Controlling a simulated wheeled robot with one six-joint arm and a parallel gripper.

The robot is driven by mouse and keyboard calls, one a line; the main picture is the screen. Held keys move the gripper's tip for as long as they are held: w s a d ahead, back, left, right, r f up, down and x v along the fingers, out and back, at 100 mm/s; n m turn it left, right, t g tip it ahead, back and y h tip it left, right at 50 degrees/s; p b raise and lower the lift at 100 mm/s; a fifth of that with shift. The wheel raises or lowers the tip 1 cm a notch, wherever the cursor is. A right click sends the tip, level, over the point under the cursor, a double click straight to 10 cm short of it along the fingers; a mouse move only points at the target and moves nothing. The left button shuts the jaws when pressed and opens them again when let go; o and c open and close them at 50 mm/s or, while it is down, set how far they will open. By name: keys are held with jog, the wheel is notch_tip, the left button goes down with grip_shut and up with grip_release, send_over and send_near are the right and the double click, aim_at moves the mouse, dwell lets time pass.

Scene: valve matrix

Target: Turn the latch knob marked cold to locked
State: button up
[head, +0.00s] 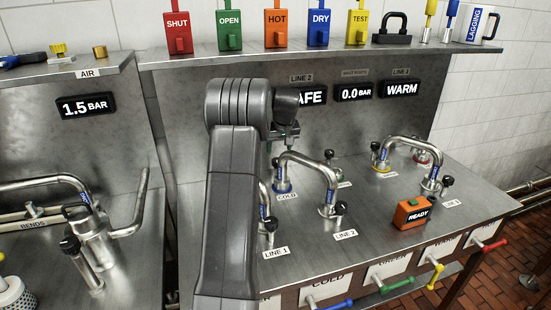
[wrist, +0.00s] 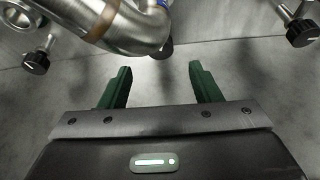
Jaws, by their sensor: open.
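The COLD label (head: 287,196) is on the bench in the head view, in front of a blue-ringed port (head: 283,187) where a bent steel pipe (head: 312,164) ends. A small black knob (head: 275,162) shows beside that port, partly screened by the pipe and my arm; its setting cannot be read. My gripper (wrist: 160,82) has two green fingers spread apart with nothing between them in the wrist view. A dark knob (wrist: 164,50) shows just beyond the fingers, partly covered by the pipe (wrist: 115,25). I cannot tell for sure whether it is the cold one.
Other black knobs (wrist: 36,62) and (wrist: 302,32) stand left and right in the wrist view. In the head view, knobs by LINE 1 (head: 270,225) and LINE 2 (head: 340,208) stand in front. An orange READY box (head: 411,213) sits at the right. Coloured tags line the shelf.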

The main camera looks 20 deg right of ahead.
aim_at(277, 160)
jog(key=x, duration=0.7)
jog(key=shift+w+f+p, duration=0.1)
jog(key=shift+f+p, duration=0.05)
jog(key=shift+p, duration=0.25)
jog(key=c, duration=1)
jog(key=shift+a+m+h+b, duration=0.1)
jog(key=shift+m+h+b, duration=0.6)
jog(key=shift+m, duration=1.5)
jog(key=o, duration=1)
